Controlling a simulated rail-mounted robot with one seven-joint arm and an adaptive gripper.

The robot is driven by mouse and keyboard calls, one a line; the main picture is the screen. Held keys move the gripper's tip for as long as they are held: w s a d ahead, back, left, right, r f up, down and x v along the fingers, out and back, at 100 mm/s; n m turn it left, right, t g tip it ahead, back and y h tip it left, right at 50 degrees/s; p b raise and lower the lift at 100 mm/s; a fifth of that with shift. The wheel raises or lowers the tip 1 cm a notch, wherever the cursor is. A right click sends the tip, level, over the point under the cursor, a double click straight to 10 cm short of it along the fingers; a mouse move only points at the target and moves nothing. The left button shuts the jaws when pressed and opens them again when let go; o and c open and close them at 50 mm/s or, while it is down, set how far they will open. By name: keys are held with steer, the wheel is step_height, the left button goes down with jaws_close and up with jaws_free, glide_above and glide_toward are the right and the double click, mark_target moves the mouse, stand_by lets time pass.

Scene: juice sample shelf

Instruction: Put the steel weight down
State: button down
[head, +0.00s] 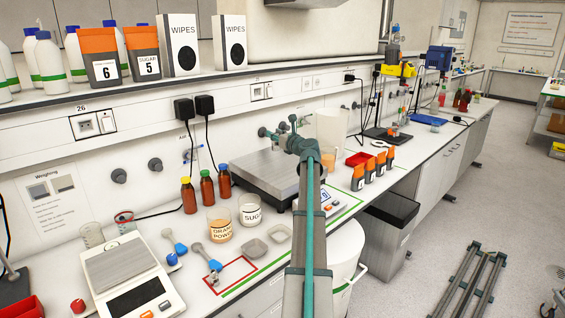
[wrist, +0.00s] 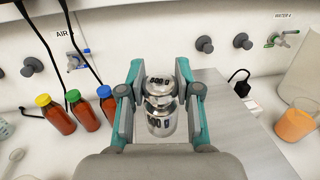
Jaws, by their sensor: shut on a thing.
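The shiny steel weight (wrist: 160,112) is upright between the two fingers of my gripper (wrist: 159,85) in the wrist view, gripped from both sides. In the head view my arm hides the weight, and my gripper (head: 297,142) is seen from behind over the large bench scale. The scale has a flat steel plate (head: 262,170), which also shows in the wrist view (wrist: 232,110) around and right of the gripper. I cannot tell whether the weight touches the plate.
Three brown bottles (head: 207,188) with coloured caps stand left of the scale. An orange-filled beaker (wrist: 298,122) is on its right. Orange-and-dark packs (head: 375,165) stand farther right. A small balance (head: 125,270) is at front left. Wall knobs and taps are behind.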

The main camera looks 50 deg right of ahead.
steer(key=shift+w+d+f+p, duration=0.85)
steer(key=shift+w+d+f, duration=0.5)
steer(key=shift+d+f, duration=0.65)
steer(key=shift+w+d+f+p, duration=0.85)
steer(key=shift+w+d+f, duration=0.7)
steer(key=shift+f, duration=0.7)
steer(key=shift+w+d+f+p, duration=0.85)
steer(key=shift+w+d+f, duration=0.3)
steer(key=shift+d+f, duration=0.9)
steer(key=shift+f, duration=0.15)
steer(key=c, duration=1.3)
jaws_free()
steer(key=shift+f, duration=0.15)
steer(key=o, duration=0.5)
steer(key=shift+a, duration=0.1)
steer(key=shift+s+r, duration=0.1)
steer(key=shift+r, duration=0.1)
